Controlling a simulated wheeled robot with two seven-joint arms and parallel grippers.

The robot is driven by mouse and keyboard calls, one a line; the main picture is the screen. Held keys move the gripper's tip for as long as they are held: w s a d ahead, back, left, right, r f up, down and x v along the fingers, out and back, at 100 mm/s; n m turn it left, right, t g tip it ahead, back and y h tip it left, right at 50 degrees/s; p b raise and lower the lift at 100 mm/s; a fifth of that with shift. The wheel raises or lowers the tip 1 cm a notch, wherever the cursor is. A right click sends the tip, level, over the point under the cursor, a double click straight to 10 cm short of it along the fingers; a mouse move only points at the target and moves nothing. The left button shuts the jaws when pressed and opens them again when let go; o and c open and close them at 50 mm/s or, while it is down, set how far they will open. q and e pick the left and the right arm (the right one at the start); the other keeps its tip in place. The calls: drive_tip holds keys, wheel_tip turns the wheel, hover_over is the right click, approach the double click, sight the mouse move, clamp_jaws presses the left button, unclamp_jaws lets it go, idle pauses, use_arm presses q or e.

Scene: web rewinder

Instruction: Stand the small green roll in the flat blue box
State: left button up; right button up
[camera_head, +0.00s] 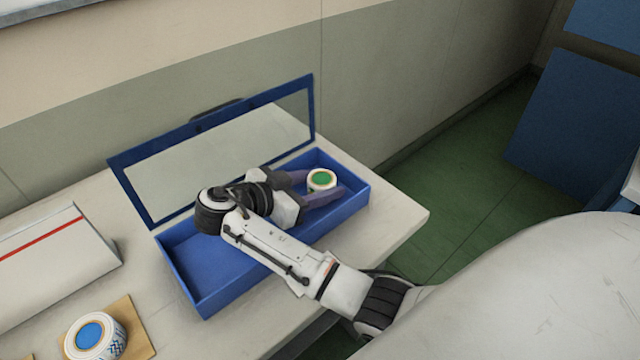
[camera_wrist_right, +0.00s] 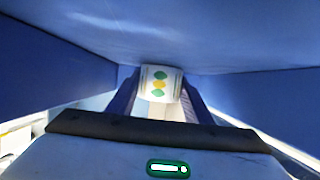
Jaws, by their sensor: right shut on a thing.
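The small green roll (camera_head: 321,180) is a white roll with a green centre on its upper end. It stands upright, or nearly so, at the right end of the flat blue box (camera_head: 200,276), whose lid is open. My right gripper (camera_head: 318,188) is shut on the roll from its left side, inside the box. In the right wrist view the roll (camera_wrist_right: 160,83) shows green and yellow marks on its side, between the fingers. Whether its bottom touches the box floor is hidden. My left gripper is not in view.
The lid (camera_head: 215,140) with a clear pane stands raised at the back, near the wall. A white roll with a blue centre (camera_head: 90,335) lies on a wooden board at the lower left. A white case with a red stripe (camera_head: 50,262) is at the left. The table's right corner (camera_head: 405,215) is bare.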

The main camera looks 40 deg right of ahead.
drive_tip(key=shift+f, duration=0.2)
drive_tip(key=o, duration=1.1)
drive_tip(key=shift+r, duration=0.1)
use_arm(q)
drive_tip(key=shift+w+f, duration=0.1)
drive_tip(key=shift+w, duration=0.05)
